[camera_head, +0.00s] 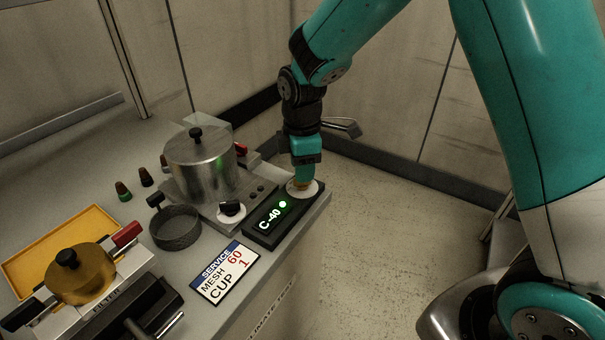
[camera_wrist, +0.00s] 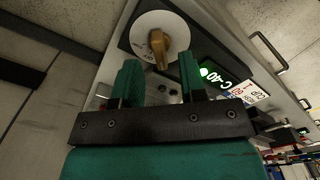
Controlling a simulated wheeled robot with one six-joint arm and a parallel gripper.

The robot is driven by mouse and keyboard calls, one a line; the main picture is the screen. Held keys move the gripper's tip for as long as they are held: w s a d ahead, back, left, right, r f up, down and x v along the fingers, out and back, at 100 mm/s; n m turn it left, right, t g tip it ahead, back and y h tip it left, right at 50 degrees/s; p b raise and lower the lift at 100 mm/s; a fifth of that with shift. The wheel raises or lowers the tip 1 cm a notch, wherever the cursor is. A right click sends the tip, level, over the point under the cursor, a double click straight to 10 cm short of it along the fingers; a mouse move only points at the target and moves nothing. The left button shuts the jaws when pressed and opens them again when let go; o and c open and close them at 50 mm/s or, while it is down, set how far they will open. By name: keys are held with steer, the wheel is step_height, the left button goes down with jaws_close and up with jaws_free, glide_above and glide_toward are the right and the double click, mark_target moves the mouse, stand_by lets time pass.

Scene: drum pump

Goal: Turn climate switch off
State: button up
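The climate switch is a brass-coloured knob (camera_wrist: 157,44) on a white round dial, at the end of a black panel. In the head view the white dial (camera_head: 303,192) shows at the counter's right corner, with the knob mostly hidden by my gripper (camera_head: 304,174). The panel's display (camera_head: 270,218) reads C-40 beside a lit green lamp. In the wrist view my gripper (camera_wrist: 160,60) is open, its two green fingers wide apart. The knob appears between and just beyond the fingertips, with a gap on each side. I see no contact.
Left of the panel stand a metal pot (camera_head: 201,165) with a black-knobbed lid, a dark mesh cup (camera_head: 176,228) and a small black knob (camera_head: 232,209). A service card (camera_head: 226,272) lies in front. A brass-lidded filter unit (camera_head: 80,278) is at lower left. Open floor lies to the right.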

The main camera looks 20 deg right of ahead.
steer(key=shift+f, duration=1.3)
jaws_close()
steer(key=shift+m, duration=0.4)
steer(key=m+p, duration=0.1)
steer(key=m, duration=0.2)
steer(key=shift+r+m+p, duration=0.1)
steer(key=shift+m+p, duration=0.2)
steer(key=m+p, duration=0.1)
steer(key=m, duration=0.3)
steer(key=shift+m, duration=0.3)
